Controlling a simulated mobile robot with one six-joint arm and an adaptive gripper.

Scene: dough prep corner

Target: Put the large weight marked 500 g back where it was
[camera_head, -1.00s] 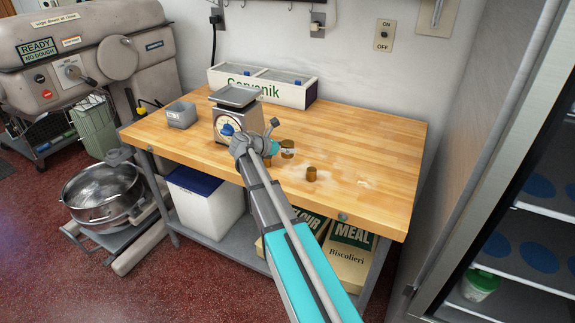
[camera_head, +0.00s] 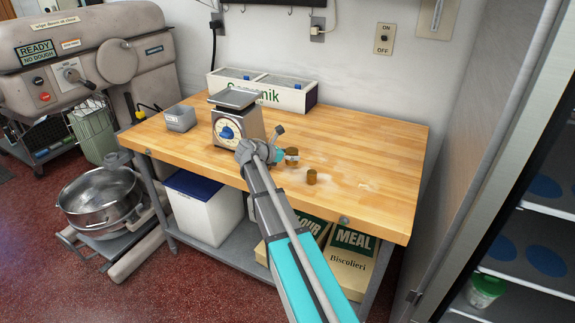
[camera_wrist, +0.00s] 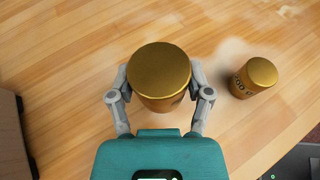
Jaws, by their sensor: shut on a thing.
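My gripper (camera_wrist: 160,88) is shut on a large brass cylinder weight (camera_wrist: 158,72), with one grey finger on each side. The weight is upright, seen from above; its marking is mostly hidden. In the head view the held weight (camera_head: 292,152) is just right of my gripper's teal body, low over the front half of the wooden table; I cannot tell whether it touches the top. A smaller brass weight (camera_wrist: 255,76) with dark lettering stands to its right, apart from it, and it also shows in the head view (camera_head: 312,177).
A dial scale (camera_head: 236,122) stands left of my gripper, with a small grey bin (camera_head: 180,118) beyond it. A long white box (camera_head: 290,97) is at the back wall. The wooden table (camera_head: 385,150) is clear to the right, apart from pale flour dust.

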